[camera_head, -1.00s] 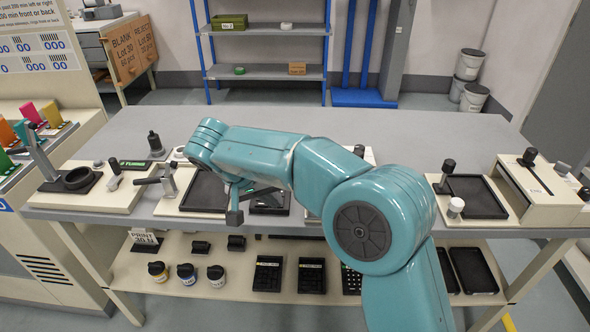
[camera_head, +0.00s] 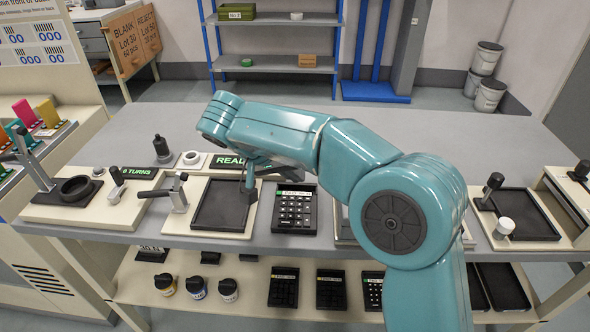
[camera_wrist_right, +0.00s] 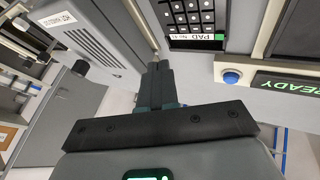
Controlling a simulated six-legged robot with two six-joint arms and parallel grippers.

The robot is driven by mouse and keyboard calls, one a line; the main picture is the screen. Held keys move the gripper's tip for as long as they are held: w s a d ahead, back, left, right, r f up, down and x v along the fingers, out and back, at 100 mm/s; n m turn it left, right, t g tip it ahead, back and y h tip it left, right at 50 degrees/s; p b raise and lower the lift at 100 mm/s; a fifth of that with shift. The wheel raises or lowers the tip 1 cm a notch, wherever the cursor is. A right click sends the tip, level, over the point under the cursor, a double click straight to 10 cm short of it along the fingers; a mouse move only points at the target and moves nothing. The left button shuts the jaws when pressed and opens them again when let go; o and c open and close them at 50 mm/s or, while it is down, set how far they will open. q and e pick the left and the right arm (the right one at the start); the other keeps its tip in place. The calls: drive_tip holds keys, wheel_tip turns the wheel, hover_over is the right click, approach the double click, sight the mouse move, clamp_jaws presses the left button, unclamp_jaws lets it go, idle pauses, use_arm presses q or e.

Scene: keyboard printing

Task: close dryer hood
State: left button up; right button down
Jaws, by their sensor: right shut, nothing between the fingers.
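My right gripper (camera_head: 248,190) hangs over the bench, near the gap between a black tray (camera_head: 208,222) and a numbered keypad (camera_head: 295,212). Its fingers (camera_wrist_right: 158,72) are shut and empty in the right wrist view. That view also shows a light grey vented box (camera_wrist_right: 95,38) with a label and a dark knob (camera_wrist_right: 80,67); it looks like the dryer hood, but I cannot tell whether it is open. It stands apart from the fingers. In the head view my right arm hides that part of the bench. My left gripper is not in view.
A green READY sign (camera_head: 229,161) stands behind the tray, and a blue button (camera_wrist_right: 231,77) shows beside it in the wrist view. A lever clamp (camera_head: 177,195) is left of the tray. Another black tray (camera_head: 522,213) lies at the right. The back of the bench (camera_head: 150,125) is clear.

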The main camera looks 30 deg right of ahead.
drive_tip(key=x, duration=0.3)
drive_tip(key=b+x, duration=0.1)
drive_tip(key=x, duration=0.2)
drive_tip(key=shift+s, duration=0.25)
drive_tip(key=d, duration=0.1)
drive_tip(key=s+d, duration=0.1)
drive_tip(key=d, duration=0.1)
drive_tip(key=shift+s+f, duration=0.15)
drive_tip(key=shift+f, duration=0.2)
drive_tip(key=shift+s+d+r+b, duration=0.1)
drive_tip(key=shift+s+d+b, duration=0.2)
drive_tip(key=shift+d, duration=0.05)
drive_tip(key=shift+w, duration=0.1)
drive_tip(key=shift+d, duration=0.15)
